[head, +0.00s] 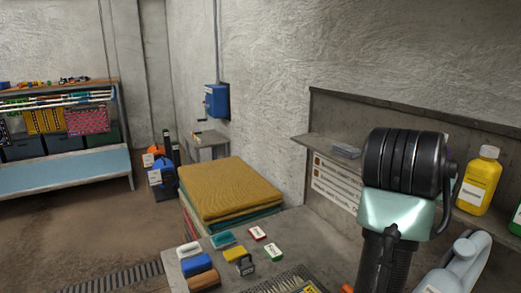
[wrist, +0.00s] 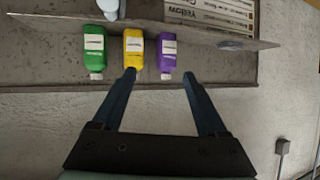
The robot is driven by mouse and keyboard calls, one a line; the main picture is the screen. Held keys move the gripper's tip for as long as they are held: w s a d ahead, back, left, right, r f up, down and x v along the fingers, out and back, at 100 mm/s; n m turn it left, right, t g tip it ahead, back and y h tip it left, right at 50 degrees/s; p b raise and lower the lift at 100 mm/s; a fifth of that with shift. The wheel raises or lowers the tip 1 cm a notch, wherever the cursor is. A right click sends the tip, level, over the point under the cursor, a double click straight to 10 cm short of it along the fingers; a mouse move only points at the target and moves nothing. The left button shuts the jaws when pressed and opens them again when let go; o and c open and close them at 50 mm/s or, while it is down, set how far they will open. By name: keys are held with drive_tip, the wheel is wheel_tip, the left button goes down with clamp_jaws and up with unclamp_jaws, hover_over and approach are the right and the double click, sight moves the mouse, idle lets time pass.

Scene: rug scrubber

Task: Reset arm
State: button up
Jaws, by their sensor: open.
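My gripper (wrist: 159,78) shows in the wrist view with its two dark fingers spread apart and nothing held between them. Beyond the fingertips are a green bottle (wrist: 94,48), a yellow bottle (wrist: 134,47) and a purple bottle (wrist: 167,52) on a shelf. The purple bottle's cap appears between the fingertips, but I cannot tell the distance to it. In the head view my arm rises at the right in front of the wall shelf, and my gripper cannot be made out there.
In the head view the yellow bottle (head: 479,182) stands right beside my arm. A grey jug (head: 456,265) is below it. Brushes, including a blue one (head: 197,264), lie on the workbench (head: 295,225). Folded rugs (head: 228,190) are stacked behind. Open floor (head: 75,220) lies left.

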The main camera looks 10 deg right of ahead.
drive_tip(key=w+a+r+n+t, duration=0.2)
drive_tip(key=a+r+n+t, duration=0.2)
drive_tip(key=a+r+t, duration=0.55)
drive_tip(key=s+a+r+n+t+y, duration=0.2)
drive_tip(key=s+a+r+t+y, duration=0.1)
drive_tip(key=s+a, duration=0.2)
drive_tip(key=s+a+r+n+t+y, duration=0.2)
drive_tip(key=s+a+r+t+y, duration=0.1)
drive_tip(key=a, duration=0.6)
drive_tip(key=s+a+r+n+t+y, duration=0.3)
drive_tip(key=s+a+r+t, duration=0.1)
drive_tip(key=s+a, duration=0.3)
drive_tip(key=shift+a+r+y+b, duration=0.3)
drive_tip(key=shift+a+r+b, duration=0.1)
drive_tip(key=shift+r, duration=0.3)
